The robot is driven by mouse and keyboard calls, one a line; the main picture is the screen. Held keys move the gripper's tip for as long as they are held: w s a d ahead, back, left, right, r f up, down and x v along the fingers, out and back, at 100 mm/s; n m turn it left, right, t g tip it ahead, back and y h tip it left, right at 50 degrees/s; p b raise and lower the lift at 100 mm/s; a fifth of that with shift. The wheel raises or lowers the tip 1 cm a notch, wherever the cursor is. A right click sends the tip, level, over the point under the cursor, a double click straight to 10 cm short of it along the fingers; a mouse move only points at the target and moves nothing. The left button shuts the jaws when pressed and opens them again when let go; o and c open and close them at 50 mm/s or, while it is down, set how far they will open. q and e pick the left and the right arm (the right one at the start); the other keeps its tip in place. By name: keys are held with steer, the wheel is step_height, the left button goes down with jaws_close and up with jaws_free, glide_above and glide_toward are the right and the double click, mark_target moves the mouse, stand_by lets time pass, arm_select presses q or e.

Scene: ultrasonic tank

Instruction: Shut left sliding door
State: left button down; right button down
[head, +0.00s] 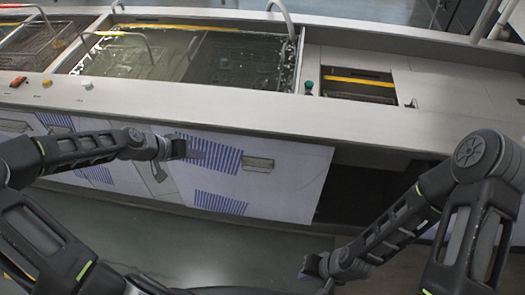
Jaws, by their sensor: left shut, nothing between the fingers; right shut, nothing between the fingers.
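A white sliding door panel (285,190) with blue striped vents and a grey recessed handle (257,163) covers the middle of the tank's front. A dark opening (365,190) shows to the right of its edge. Another white panel (100,155) with similar vents lies to the left, partly behind my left arm. I cannot tell for certain which panel is the left door. My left gripper (194,151) is shut and empty in front of the striped area, left of the handle; contact cannot be told. My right gripper (314,267) is shut and empty, low, below the opening.
Above the doors is a metal counter (210,105) with a liquid-filled basin (180,55), a wire basket (30,45) and small knobs. A slot with a yellow bar (358,85) is at the right. Green-grey floor (190,240) lies clear in front.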

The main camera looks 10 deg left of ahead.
arm_select(q)
steer(key=shift+s+d+f+m+g, duration=0.15)
steer(key=shift+s+d+m+g, duration=0.5)
steer(key=shift+m, duration=0.35)
steer(key=shift+w, duration=0.1)
steer(key=shift+h, duration=0.3)
glide_toward(233, 165)
step_height(233, 165, down, 3)
steer(key=d, duration=0.3)
steer(key=d+p, duration=0.2)
steer(key=d, duration=0.1)
steer(key=shift+w+r, duration=0.25)
steer(key=shift+w, duration=0.05)
